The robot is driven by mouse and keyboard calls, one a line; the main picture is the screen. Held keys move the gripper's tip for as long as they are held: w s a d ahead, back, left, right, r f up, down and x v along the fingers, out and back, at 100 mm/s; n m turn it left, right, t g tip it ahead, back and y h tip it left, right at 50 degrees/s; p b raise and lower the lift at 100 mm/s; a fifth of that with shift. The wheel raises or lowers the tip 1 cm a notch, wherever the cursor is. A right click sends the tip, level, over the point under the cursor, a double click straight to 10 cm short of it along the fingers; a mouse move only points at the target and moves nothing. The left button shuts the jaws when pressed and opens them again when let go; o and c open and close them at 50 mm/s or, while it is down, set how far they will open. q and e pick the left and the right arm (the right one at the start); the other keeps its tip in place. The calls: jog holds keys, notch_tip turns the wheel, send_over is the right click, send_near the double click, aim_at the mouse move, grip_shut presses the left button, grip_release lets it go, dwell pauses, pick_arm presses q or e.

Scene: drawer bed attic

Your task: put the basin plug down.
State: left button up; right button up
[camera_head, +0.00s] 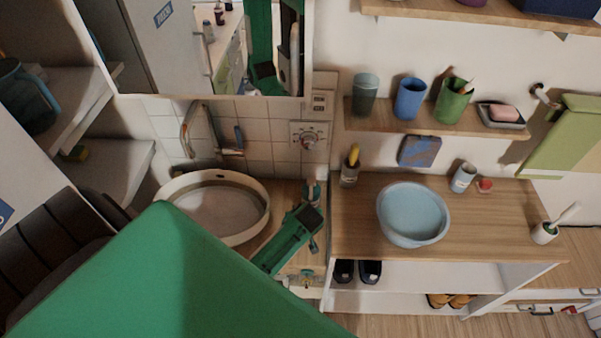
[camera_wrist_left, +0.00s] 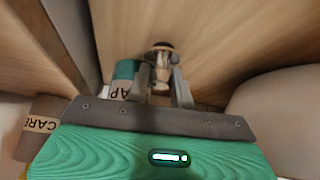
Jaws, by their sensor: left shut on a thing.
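My left gripper (camera_wrist_left: 162,92) is shut on the basin plug (camera_wrist_left: 160,62), a small metallic piece with a dark brown end, seen between the two fingers in the left wrist view. In the head view my left gripper (camera_head: 312,212) is over the wooden counter just right of the white round basin (camera_head: 262,190). The plug cannot be made out there. Whether the plug touches the counter is unclear. My right gripper is not in view.
A soap bottle (camera_wrist_left: 122,82) stands close beside the left finger, and it also shows in the head view (camera_head: 312,187). A CARE-labelled item (camera_wrist_left: 40,125) is at the left wrist view's left. A blue bowl (camera_head: 412,215) sits on the right-hand counter (camera_head: 480,230), with bare wood around it.

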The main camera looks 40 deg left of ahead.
pick_arm(q)
jog(key=shift+w+a+f, duration=0.1)
jog(key=shift+a+f, duration=0.05)
jog(key=shift+a, duration=0.05)
jog(key=shift+d, duration=0.2)
jog(key=shift+s+d, duration=0.15)
jog(key=shift+s, duration=0.05)
jog(key=o, duration=0.9)
jog(key=shift+o, duration=0.4)
jog(key=shift+f, duration=0.1)
jog(key=shift+w, duration=0.1)
